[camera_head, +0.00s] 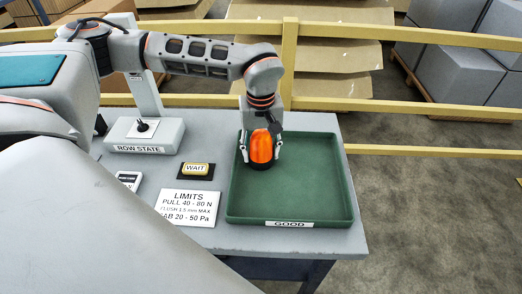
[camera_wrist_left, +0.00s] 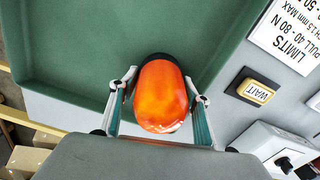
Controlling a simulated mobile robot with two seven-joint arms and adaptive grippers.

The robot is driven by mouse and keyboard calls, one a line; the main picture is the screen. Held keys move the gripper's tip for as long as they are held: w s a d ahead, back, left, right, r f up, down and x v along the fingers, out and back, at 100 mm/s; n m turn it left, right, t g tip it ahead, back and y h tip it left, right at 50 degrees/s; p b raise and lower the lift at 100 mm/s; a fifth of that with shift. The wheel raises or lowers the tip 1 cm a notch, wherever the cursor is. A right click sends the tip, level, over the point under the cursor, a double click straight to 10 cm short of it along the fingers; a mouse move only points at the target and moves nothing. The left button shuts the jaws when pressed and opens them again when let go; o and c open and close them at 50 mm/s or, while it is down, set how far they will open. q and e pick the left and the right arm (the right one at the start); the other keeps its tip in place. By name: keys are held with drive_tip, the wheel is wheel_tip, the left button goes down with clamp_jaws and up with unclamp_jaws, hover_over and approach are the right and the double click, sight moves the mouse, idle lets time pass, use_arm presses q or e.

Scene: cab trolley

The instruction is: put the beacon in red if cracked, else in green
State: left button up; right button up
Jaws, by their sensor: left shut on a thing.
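The orange beacon (camera_head: 261,147) with a dark base is between the fingers of my left gripper (camera_head: 261,150), over the left part of the green tray (camera_head: 318,212) labelled GOOD. In the left wrist view the beacon (camera_wrist_left: 160,96) sits between the two fingers (camera_wrist_left: 160,105), which are shut on it. Its orange dome looks smooth, with no clear crack on the side that shows; its far side is hidden. Whether the base touches the tray floor I cannot tell. No red tray is in view. My right gripper is not in view.
A ROW STATE box (camera_head: 145,134) with a lever stands at the table's back left. A WAIT button box (camera_head: 196,170) and a LIMITS card (camera_head: 188,207) lie left of the tray. A yellow rail (camera_head: 400,109) runs behind. The tray's right side is empty.

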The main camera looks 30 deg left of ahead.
sight(261, 133)
use_arm(q)
drive_tip(key=o, duration=1.3)
drive_tip(key=shift+f, duration=0.1)
drive_tip(key=shift+c, duration=0.2)
wheel_tip(261, 133, up, 12)
drive_tip(key=shift+r+p, duration=0.2)
drive_tip(key=shift+p, duration=0.15)
